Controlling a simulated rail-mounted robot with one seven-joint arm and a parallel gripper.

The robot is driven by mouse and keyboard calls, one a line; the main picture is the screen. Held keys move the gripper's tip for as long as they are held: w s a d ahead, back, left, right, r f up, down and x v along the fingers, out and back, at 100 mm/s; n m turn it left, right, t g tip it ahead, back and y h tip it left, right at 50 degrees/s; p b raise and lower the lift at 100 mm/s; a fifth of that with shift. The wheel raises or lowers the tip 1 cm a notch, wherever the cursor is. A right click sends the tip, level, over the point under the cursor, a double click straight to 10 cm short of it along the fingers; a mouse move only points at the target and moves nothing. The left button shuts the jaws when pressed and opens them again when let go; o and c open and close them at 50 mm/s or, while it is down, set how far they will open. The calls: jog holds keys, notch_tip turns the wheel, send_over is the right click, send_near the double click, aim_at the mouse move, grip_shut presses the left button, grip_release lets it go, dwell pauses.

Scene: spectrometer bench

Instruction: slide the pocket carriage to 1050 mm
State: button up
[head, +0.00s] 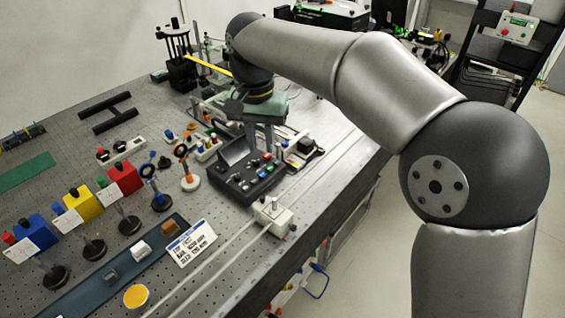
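No millimetre marks can be read on the rail. My gripper (262,122) is beyond the carriage, above the bench behind the dark control box.
A dark control box (243,172) with knobs stands left of the rail. A white label card (192,243) lies nearer the front. Blue, yellow and red boxes (125,178) and several post-mounted optics stand on the left. A teal tray (95,285) holds small blocks. Floor lies to the right.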

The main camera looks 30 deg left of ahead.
jog(key=a, duration=0.1)
jog(key=p, duration=0.2)
send_near(262, 196)
notch_tip(262, 196, down, 8)
jog(key=shift+d+f, duration=0.15)
grip_shut()
